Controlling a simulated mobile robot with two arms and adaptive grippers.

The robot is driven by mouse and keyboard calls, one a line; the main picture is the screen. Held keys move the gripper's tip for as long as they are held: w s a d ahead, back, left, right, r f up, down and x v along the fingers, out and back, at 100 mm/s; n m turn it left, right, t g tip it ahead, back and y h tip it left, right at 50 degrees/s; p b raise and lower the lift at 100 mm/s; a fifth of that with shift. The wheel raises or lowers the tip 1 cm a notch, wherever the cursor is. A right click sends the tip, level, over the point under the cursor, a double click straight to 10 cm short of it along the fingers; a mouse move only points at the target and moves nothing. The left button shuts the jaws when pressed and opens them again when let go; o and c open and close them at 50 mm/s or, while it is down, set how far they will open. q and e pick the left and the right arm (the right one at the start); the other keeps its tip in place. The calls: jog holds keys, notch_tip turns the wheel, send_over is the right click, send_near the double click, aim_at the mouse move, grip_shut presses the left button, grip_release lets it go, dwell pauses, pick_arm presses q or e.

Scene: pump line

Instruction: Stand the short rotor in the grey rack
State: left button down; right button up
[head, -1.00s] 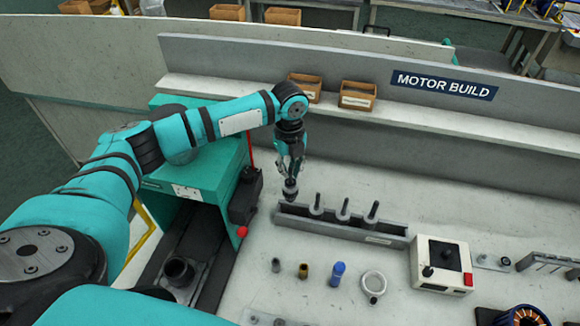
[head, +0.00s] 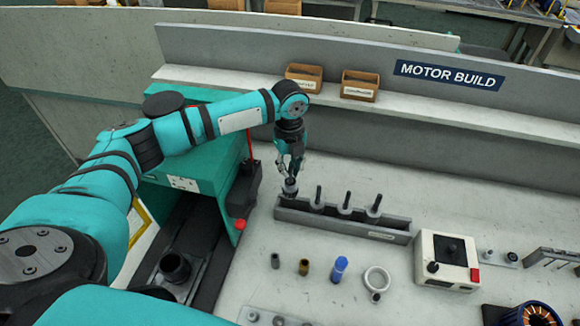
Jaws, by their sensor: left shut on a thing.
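The grey rack (head: 345,226) is a long narrow trough on the bench, right of the teal press. Three rotors with dark shafts stand upright in it: one at left (head: 317,200), one in the middle (head: 345,206) and one at right (head: 374,206). My left gripper (head: 290,172) points down over the rack's left end, shut on a small dark rotor (head: 290,187). That rotor is roughly upright and its lower end meets the rack's left end in the picture. I cannot tell whether it rests in the rack. My right gripper is out of view.
A teal press (head: 195,170) with a red knob stands close left of the rack. A control box (head: 446,262) is to its right. Several small parts, including a blue cylinder (head: 339,268) and a ring (head: 376,280), stand in front. Cardboard bins (head: 359,87) sit on the back shelf.

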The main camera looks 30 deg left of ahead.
aim_at(290, 184)
pick_arm(q)
jog(key=shift+r+p, duration=0.1)
jog(key=shift+p, duration=0.35)
jog(key=shift+d+f, duration=0.1)
jog(key=shift+f, duration=0.5)
dwell(1.0)
jog(key=shift+f, duration=0.3)
dwell(0.6)
jog(key=shift+f+b, duration=0.5)
jog(key=shift+f, duration=1.15)
jog(key=c, duration=1.1)
grip_release()
jog(key=shift+s, duration=0.1)
jog(key=shift+o, duration=0.2)
jog(key=shift+r, duration=0.1)
